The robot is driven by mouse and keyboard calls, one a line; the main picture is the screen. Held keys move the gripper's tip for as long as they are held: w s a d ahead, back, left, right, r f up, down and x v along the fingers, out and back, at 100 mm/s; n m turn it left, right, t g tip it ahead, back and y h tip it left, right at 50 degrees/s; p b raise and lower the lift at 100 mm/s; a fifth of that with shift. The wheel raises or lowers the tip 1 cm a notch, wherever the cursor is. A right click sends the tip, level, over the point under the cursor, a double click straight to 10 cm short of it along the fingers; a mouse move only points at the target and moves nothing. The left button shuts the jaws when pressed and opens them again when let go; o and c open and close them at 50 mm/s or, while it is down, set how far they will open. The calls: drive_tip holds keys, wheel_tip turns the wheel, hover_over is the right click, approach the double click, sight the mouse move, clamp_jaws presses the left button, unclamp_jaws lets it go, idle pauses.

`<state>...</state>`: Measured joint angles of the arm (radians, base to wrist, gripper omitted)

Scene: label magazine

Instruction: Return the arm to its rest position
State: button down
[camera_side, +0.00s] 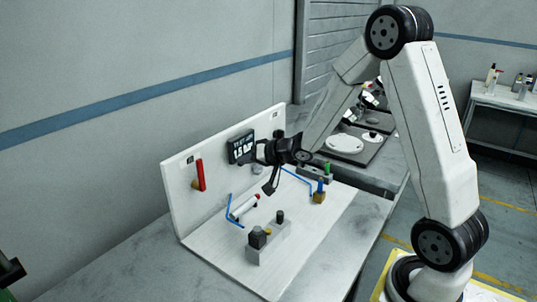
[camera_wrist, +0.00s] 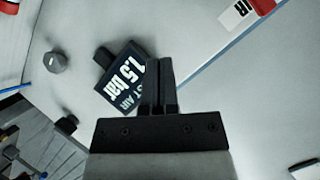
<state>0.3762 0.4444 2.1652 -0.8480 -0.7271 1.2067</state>
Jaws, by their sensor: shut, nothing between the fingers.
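My arm reaches over the white board from the right. My gripper (camera_side: 255,154) is at the upright back panel (camera_side: 223,164), just right of a dark display (camera_side: 240,148). In the wrist view my gripper (camera_wrist: 160,72) has its two black fingers together, with nothing between them. Behind the fingers the display (camera_wrist: 121,78) reads 1.5 bar and is partly hidden by them. I cannot tell from these views how close the fingertips are to the display or panel.
On the base board (camera_side: 300,252) stand a grey block with black knobs (camera_side: 268,243), a white cylinder with a red end (camera_side: 244,206), blue rods (camera_side: 231,211) and a blue-topped post (camera_side: 319,191). A red stick (camera_side: 200,174) is on the panel. The board's front is clear.

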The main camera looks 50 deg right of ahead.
drive_tip(key=s+a+f+n+g+h, duration=0.1)
drive_tip(key=s+a+n+g, duration=0.1)
drive_tip(key=s, duration=0.5)
drive_tip(key=s+a+f+n+g+h, duration=0.1)
drive_tip(key=s+a+f+n+g, duration=0.1)
drive_tip(key=s+a+g, duration=0.2)
drive_tip(key=s+a+f+n+g, duration=0.1)
drive_tip(key=s+a+g, duration=0.3)
drive_tip(key=s, duration=0.6)
drive_tip(key=shift+f+n+h, duration=0.25)
drive_tip(key=shift+n+h, duration=0.15)
drive_tip(key=shift+n, duration=0.4)
